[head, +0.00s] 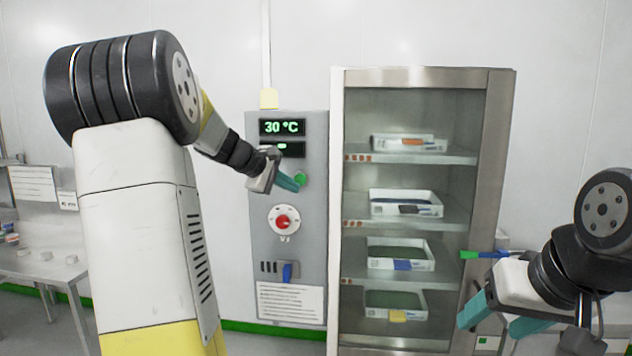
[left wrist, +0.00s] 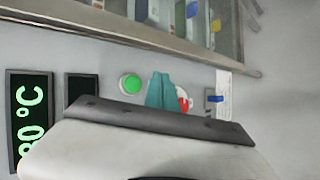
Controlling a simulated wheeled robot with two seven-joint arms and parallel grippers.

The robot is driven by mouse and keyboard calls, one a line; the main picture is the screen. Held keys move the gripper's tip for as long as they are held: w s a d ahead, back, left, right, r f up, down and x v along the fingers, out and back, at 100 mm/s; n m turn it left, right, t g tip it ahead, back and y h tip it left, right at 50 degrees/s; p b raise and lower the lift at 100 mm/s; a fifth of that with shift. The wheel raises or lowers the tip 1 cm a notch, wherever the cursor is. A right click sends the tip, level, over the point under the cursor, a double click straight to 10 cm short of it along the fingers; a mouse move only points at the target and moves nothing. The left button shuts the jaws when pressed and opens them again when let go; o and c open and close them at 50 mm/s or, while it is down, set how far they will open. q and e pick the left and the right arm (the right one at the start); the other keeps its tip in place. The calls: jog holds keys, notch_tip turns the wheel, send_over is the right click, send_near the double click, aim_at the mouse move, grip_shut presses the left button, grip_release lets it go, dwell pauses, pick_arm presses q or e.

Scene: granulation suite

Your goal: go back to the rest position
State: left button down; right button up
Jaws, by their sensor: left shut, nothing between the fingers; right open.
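My left gripper (head: 288,183) is shut and empty in front of the control panel (head: 262,209), just below and left of the green button (head: 301,179). In the left wrist view its teal fingertips (left wrist: 160,90) are together, beside the green button (left wrist: 130,85) and partly over the red knob (left wrist: 184,99). I cannot tell whether the fingertips touch the panel. My right gripper (head: 489,318) is open and empty at the lower right, in front of the cabinet's right edge. The panel display reads 30 °C (head: 282,127).
A steel cabinet (head: 497,130) with a glass front holds several white trays (head: 403,208) on shelves. A blue switch (head: 287,271) and a paper notice (head: 290,303) are low on the panel. A blue-and-green handle (head: 485,254) sticks out by the right gripper. A steel table (head: 45,266) stands at left.

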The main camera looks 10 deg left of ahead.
dwell(0.3)
pick_arm(q)
jog(key=s+d+m+g, duration=0.3)
jog(key=s+d+m, duration=0.3)
jog(key=s+d, duration=0.7)
jog(key=s+f+m+y, duration=0.1)
jog(key=s+f+m, duration=0.1)
jog(key=s, duration=0.4)
jog(key=s+f+m+y, duration=0.1)
jog(key=s+f+m, duration=0.2)
jog(key=s, duration=0.4)
jog(key=s+f+m+g+y, duration=0.1)
jog(key=s+f+m, duration=0.2)
jog(key=s, duration=0.4)
jog(key=shift+d+f, duration=0.15)
jog(key=shift+f, duration=0.35)
dwell(1.2)
